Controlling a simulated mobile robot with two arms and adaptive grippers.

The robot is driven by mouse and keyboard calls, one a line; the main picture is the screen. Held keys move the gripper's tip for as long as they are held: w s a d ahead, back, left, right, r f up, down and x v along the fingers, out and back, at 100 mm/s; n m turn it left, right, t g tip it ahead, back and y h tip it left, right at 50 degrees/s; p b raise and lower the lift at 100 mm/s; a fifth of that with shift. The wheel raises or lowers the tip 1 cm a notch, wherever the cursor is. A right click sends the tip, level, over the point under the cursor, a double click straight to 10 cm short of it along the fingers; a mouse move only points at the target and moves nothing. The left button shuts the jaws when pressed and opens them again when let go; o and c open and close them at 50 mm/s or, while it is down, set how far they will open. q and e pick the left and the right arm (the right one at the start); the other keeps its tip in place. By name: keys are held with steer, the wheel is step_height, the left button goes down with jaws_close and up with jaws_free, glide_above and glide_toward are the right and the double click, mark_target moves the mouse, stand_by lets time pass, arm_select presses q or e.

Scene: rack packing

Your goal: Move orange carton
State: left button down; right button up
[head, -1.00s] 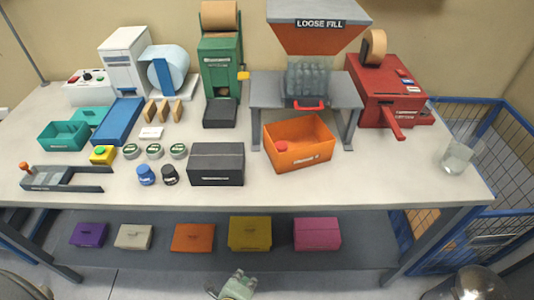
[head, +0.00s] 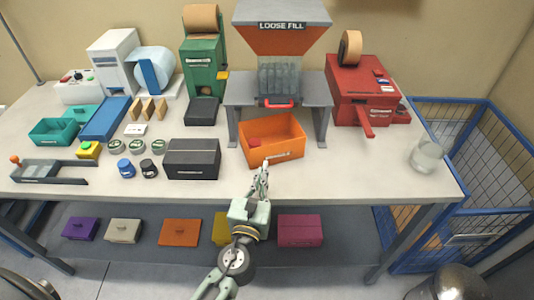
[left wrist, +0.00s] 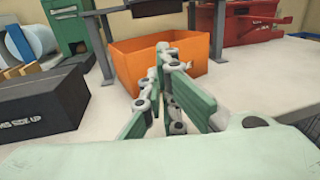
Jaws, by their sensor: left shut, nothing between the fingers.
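The orange carton (head: 287,152) is an open-topped box standing upright on the table below the loose-fill hopper, with a small red thing (head: 255,142) inside. My left gripper (head: 264,168) is just in front of the carton's near wall, pointing at it, with its fingers shut and empty. In the left wrist view the fingertips (left wrist: 164,52) overlap the front of the orange carton (left wrist: 192,54). I cannot tell whether they touch it. A flat, closed orange box (head: 179,233) also lies on the lower shelf. My right gripper is not in view.
A dark grey box (head: 192,160) stands left of the carton, and the grey stand (head: 235,92) of the loose-fill hopper (head: 282,40) is behind it. A red machine (head: 362,92) and a clear glass (head: 427,155) are at the right. Table between carton and glass is clear.

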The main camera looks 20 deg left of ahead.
mark_target(269, 149)
arm_select(q)
steer(key=w, duration=0.6)
steer(key=shift+w+a+p, duration=0.35)
steer(key=shift+w+f, duration=0.1)
steer(key=shift+w, duration=0.25)
steer(key=w, duration=0.3)
steer(key=w+b, duration=0.1)
steer(key=w, duration=0.3)
steer(key=w+a, duration=0.1)
steer(key=w, duration=0.2)
steer(key=shift+w+f+b, duration=0.1)
steer(key=shift+w+b, duration=0.15)
steer(key=shift+b, duration=0.1)
steer(key=shift+w, duration=0.3)
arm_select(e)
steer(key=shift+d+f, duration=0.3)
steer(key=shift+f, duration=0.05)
arm_select(q)
steer(key=shift+a, duration=0.1)
